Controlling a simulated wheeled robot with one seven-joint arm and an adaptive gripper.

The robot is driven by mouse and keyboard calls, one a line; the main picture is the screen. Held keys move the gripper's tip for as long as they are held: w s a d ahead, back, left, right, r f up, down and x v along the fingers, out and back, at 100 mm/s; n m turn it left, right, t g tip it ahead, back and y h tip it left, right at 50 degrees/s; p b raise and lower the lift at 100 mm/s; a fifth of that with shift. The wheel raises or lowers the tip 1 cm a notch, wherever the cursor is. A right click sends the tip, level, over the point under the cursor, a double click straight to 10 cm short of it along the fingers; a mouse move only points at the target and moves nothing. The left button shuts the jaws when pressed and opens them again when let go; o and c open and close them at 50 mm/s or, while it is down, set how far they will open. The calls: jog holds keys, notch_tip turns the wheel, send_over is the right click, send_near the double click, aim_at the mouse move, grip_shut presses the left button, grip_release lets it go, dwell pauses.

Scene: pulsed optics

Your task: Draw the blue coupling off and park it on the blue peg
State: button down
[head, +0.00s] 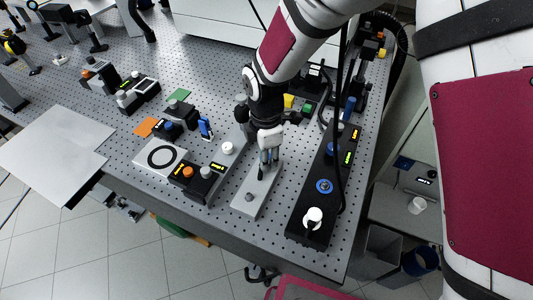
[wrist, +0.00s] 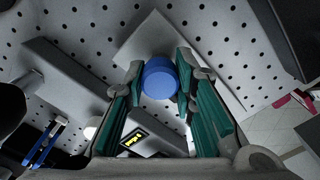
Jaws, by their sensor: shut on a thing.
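The blue coupling (wrist: 160,80) is a short blue cylinder seen end-on in the wrist view. My gripper (wrist: 160,72) is shut on it, with one green-padded finger on each side. In the head view my gripper (head: 268,158) is over the far part of a light grey plate (head: 258,198). The coupling is mostly hidden by the fingers there. I cannot tell whether it touches the plate or a peg under it. A small grey post stands on the plate's near end. No blue peg can be made out for sure.
A long black panel (head: 300,222) to the right carries a blue round fitting (head: 324,186), a white cap (head: 313,216) and lit displays. Left of the plate stands a control box (head: 210,182) with knobs. A dark cable hangs by the panel. The bench's front edge is close.

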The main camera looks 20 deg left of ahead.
jog(key=c, duration=1.2)
grip_release()
jog(key=shift+f, duration=0.15)
jog(key=shift+c, duration=0.2)
notch_tip(320, 180, up, 16)
jog(key=p, duration=0.1)
